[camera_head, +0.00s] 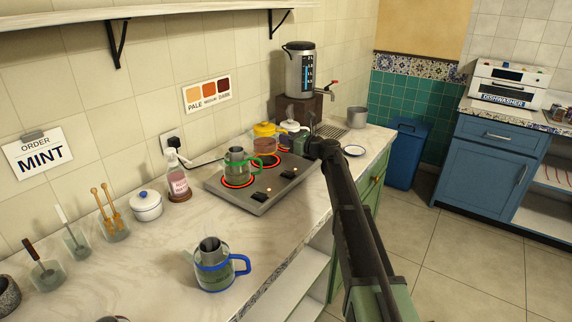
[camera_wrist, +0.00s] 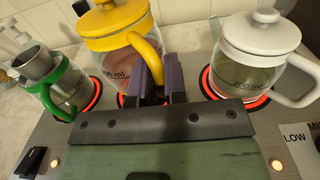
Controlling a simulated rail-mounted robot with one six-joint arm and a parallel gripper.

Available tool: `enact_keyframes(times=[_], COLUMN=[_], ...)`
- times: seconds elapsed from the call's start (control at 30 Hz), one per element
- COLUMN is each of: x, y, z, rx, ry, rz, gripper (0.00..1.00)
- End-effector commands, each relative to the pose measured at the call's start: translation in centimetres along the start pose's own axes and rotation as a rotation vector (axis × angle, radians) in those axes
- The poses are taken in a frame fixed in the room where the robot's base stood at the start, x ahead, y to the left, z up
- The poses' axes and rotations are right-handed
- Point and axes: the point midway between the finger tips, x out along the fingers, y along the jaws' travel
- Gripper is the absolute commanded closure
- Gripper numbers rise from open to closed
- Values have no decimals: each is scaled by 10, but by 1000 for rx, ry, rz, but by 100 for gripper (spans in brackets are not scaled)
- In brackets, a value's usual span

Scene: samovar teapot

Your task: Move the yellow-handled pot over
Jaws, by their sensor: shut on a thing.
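The yellow-handled pot (camera_head: 265,145) is glass with a yellow lid and stands over the middle glowing burner of the hob; it also shows in the wrist view (camera_wrist: 118,65). My gripper (camera_wrist: 160,85) is shut on its yellow handle, one dark finger on each side. The pot looks upright; whether its base touches the burner I cannot tell. In the head view my fingers are mostly hidden behind the wrist.
A green-handled pot (camera_head: 238,168) and a white-handled pot (camera_wrist: 258,55) stand on the burners either side. The hob (camera_head: 265,190) has several knobs. A blue-handled pot (camera_head: 214,272) stands on the counter. A samovar (camera_head: 299,75) stands behind; a saucer (camera_head: 354,151) lies right.

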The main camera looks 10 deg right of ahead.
Motion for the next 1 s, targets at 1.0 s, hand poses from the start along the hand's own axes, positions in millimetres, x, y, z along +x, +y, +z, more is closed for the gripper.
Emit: enact_keyframes(times=[1.0], x=[0], y=[0], z=[-42], rx=[0], ry=[0], rz=[0], gripper=[62])
